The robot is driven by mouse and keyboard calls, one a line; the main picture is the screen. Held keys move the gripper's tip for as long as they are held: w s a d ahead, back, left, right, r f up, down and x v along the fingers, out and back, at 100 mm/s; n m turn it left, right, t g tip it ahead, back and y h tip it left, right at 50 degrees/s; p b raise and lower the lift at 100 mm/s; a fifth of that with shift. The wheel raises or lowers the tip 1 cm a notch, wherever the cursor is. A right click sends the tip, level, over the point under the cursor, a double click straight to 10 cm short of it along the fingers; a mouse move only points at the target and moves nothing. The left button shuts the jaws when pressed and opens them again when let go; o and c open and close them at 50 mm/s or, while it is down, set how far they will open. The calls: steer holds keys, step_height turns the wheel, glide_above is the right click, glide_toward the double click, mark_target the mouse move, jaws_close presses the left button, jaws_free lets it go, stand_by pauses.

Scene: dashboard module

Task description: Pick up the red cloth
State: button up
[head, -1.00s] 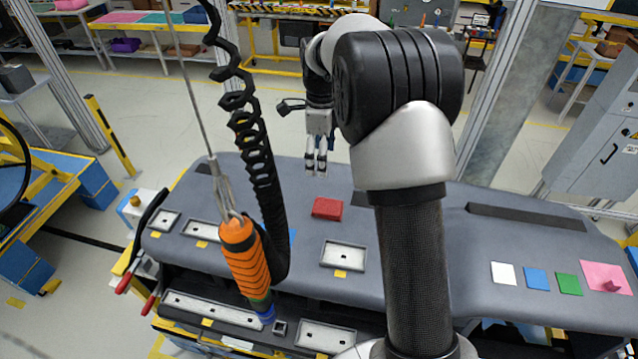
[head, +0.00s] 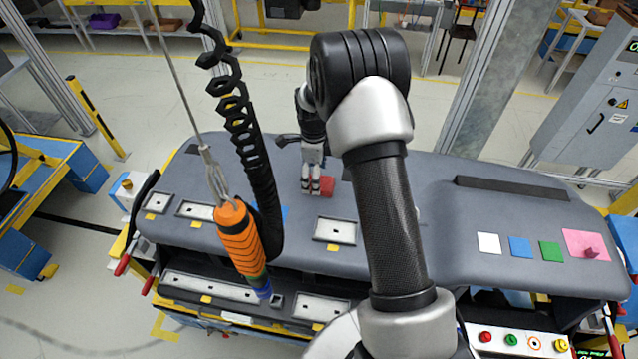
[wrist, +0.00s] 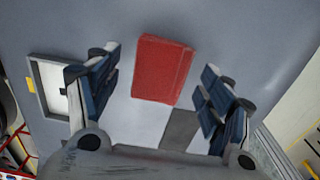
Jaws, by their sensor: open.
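The red cloth (head: 326,187) is a small folded block lying on the grey dashboard top (head: 420,215). In the head view, my gripper (head: 312,190) is at the cloth, pointing down and partly covering its left side. In the wrist view, the red cloth (wrist: 163,70) shows ahead and between the two blue-padded fingers of my gripper (wrist: 160,88). The fingers are spread apart, with gaps on both sides of the cloth in the picture. The height of the fingertips above the dashboard is hard to tell.
An orange hanging tool (head: 240,240) with a black coiled cable hangs in front of the dashboard's left part. A white recessed plate (head: 334,231) lies near the cloth. White, blue and green squares and a pink cloth (head: 586,244) lie at the right. A dark raised strip (head: 513,192) lies behind them.

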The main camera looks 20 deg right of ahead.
steer(key=shift+f, duration=1.15)
steer(key=shift+c, duration=0.5)
steer(key=c, duration=1)
